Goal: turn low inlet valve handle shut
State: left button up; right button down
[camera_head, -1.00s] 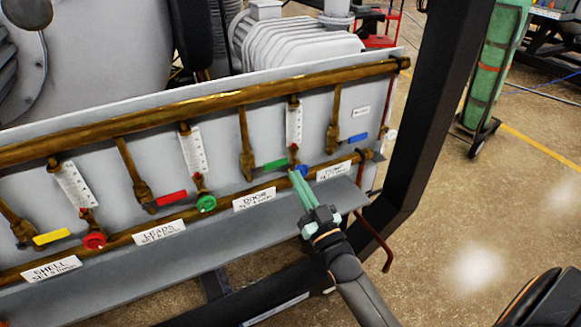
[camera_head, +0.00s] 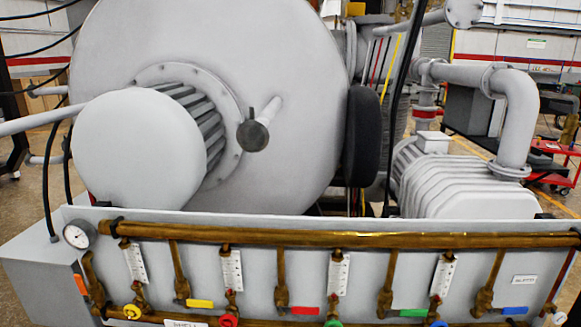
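A row of valves is on the grey manifold panel (camera_head: 300,225) along the bottom of the head view. An orange handle (camera_head: 80,284) is at the far left, below a round gauge (camera_head: 78,235). Further right are a yellow handle (camera_head: 200,303), a red handle (camera_head: 305,310), a green handle (camera_head: 413,312) and a blue handle (camera_head: 515,310). No readable label marks one as the low inlet. Neither of my grippers is in view.
An upper copper pipe (camera_head: 350,239) crosses the panel. Round knobs, yellow (camera_head: 132,311), red (camera_head: 228,320) and blue (camera_head: 439,324) among them, sit below the flow meters. Behind stand the large grey furnace vessel (camera_head: 290,100) and a ribbed pump (camera_head: 465,185).

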aim_at(80, 282)
jog(key=u, duration=1.35)
